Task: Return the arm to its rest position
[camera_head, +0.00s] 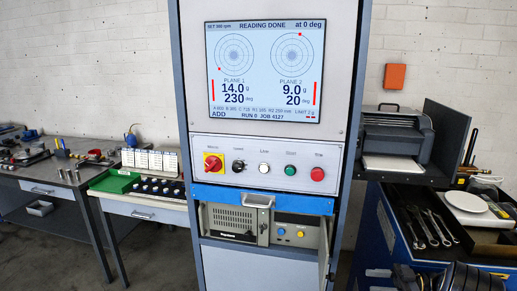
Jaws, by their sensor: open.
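My arm and gripper do not show in the head camera view. The control cabinet (266,60) stands upright in the middle. Its screen (264,72) reads "READING DONE", with 14.0 g at 230 deg for plane 1 and 9.0 g at 20 deg for plane 2. Below the screen are a red and yellow rotary switch (213,164), a black knob (238,166), and white, green (290,171) and red (317,174) buttons. A lower bay holds a grey unit (235,223), and a door beside it stands open.
At left, a workbench (40,186) carries tools, and a smaller table (150,209) holds a green tray (114,182) and dark parts. At right, a printer (395,135) stands above a blue-sided cart (387,222) with wrenches (430,228). Floor shows at lower left.

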